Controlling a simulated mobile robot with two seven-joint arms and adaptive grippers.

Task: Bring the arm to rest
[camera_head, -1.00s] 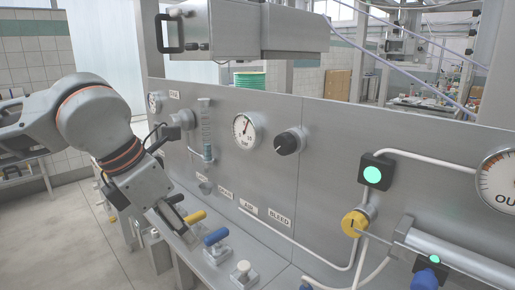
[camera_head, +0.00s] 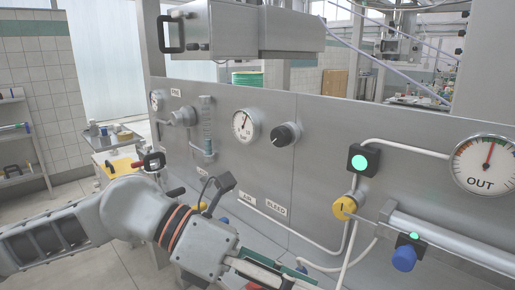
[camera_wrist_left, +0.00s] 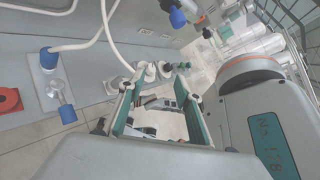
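My left arm comes in from the left in the head view, low in front of the steel panel (camera_head: 330,120). Its gripper (camera_head: 275,272) is at the bottom edge, partly cut off by the frame. In the left wrist view the left gripper (camera_wrist_left: 161,80) has its two teal-padded fingers apart, with nothing held between them. Floor and some hardware show through the gap. My right gripper is not in view.
The panel carries a gauge (camera_head: 245,125), a black knob (camera_head: 286,134), a yellow knob (camera_head: 344,208), a green light (camera_head: 363,161) and the OUT gauge (camera_head: 484,164). A blue-capped fitting (camera_head: 404,258) sticks out at lower right. A cart (camera_head: 112,140) stands at left.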

